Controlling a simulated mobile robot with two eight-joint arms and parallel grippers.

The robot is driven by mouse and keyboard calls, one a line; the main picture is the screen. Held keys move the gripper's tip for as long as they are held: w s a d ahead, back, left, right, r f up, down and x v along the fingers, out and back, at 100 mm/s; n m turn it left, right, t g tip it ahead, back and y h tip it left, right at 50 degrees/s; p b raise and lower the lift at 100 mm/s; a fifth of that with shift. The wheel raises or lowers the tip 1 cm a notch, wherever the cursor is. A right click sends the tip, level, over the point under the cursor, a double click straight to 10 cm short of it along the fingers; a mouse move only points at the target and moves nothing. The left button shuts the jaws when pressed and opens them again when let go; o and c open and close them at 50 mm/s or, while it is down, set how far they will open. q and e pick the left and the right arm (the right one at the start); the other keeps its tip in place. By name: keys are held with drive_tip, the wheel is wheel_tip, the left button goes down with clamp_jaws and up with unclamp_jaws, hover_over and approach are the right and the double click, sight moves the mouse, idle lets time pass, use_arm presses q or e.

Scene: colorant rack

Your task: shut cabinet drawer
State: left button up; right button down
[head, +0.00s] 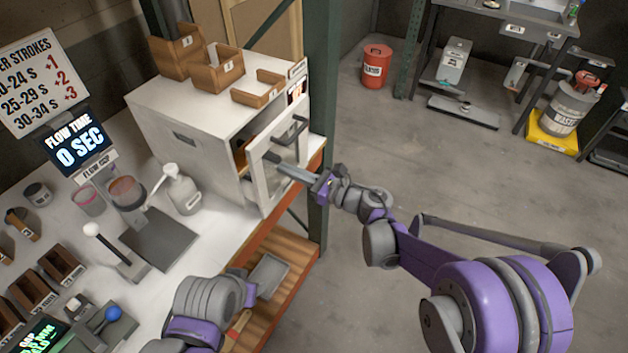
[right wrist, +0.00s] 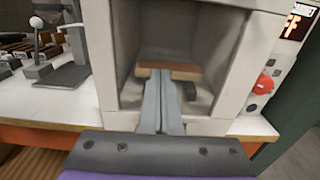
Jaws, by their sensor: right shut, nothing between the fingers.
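The white cabinet (head: 165,125) stands on the workbench in the head view. At its right side, a white framed front (head: 266,195) stands out from the body, with a gap between them where some brown wood shows. In the right wrist view the closed fingers (right wrist: 161,90) point into a grey recess (right wrist: 168,35), tips by a brown wooden piece (right wrist: 172,68).
Wooden bins (head: 218,72) sit on the cabinet top. A white pump bottle (head: 184,193) and a flow cup stand (head: 158,240) are on the bench to its left. A green post (head: 320,110) rises just behind the front.

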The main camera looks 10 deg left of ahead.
drive_tip(key=x, duration=0.5)
drive_tip(key=shift+a, duration=0.15)
use_arm(q)
drive_tip(key=shift+s+d, duration=0.1)
drive_tip(key=shift+d, duration=0.1)
use_arm(e)
drive_tip(key=shift+r, duration=0.1)
drive_tip(key=shift+w+r, duration=0.1)
use_arm(q)
drive_tip(key=shift+d+f, duration=0.1)
drive_tip(key=shift+d, duration=0.05)
